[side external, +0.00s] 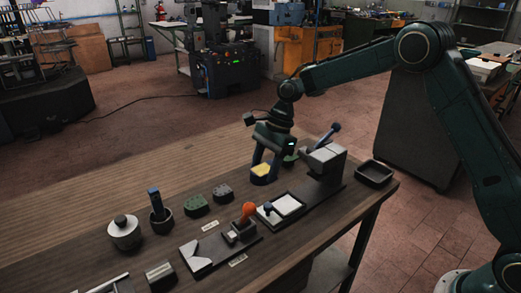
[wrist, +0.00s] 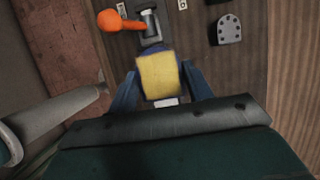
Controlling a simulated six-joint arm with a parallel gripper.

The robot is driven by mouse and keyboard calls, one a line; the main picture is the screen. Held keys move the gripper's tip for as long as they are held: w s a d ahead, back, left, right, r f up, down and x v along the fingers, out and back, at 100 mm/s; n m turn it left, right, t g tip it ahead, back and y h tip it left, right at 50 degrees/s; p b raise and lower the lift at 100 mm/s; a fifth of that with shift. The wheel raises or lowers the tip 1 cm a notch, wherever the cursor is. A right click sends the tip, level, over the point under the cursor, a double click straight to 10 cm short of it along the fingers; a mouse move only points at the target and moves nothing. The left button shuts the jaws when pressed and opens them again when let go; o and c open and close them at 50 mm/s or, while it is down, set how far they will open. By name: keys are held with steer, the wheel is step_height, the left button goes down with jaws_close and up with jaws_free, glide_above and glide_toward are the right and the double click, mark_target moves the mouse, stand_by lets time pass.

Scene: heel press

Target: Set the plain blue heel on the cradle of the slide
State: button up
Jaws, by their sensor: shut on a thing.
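My gripper (side external: 264,174) is shut on a blue heel with a yellow face (side external: 262,169), held above the table behind the slide. In the wrist view the heel's yellow face (wrist: 158,76) sits between the two blue fingers, with a little blue showing at its edge. The slide (side external: 287,204) is a dark base with a pale plate, in front of the grey press block (side external: 324,160). I cannot clearly make out its cradle. The heel looks apart from the slide.
A clamp with an orange handle (side external: 248,211) stands left of the slide. Two dotted heels (side external: 196,205) (side external: 223,193) lie behind it. A lidded pot (side external: 124,230) and a cup with a blue-handled tool (side external: 160,214) stand at left. A dark tray (side external: 375,173) is at right.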

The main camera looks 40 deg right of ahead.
steer(key=s+d+f, duration=0.1)
steer(key=d+f, duration=0.1)
steer(key=d, duration=0.6)
steer(key=shift+s+f, duration=0.3)
steer(key=shift+s, duration=0.05)
steer(key=shift+f, duration=0.15)
glide_above(285, 205)
steer(key=d, duration=0.1)
steer(key=shift+d+f, duration=0.15)
steer(key=shift+f, duration=4.05)
steer(key=shift+f, duration=0.6)
steer(key=o, duration=1.3)
steer(key=shift+f, duration=0.1)
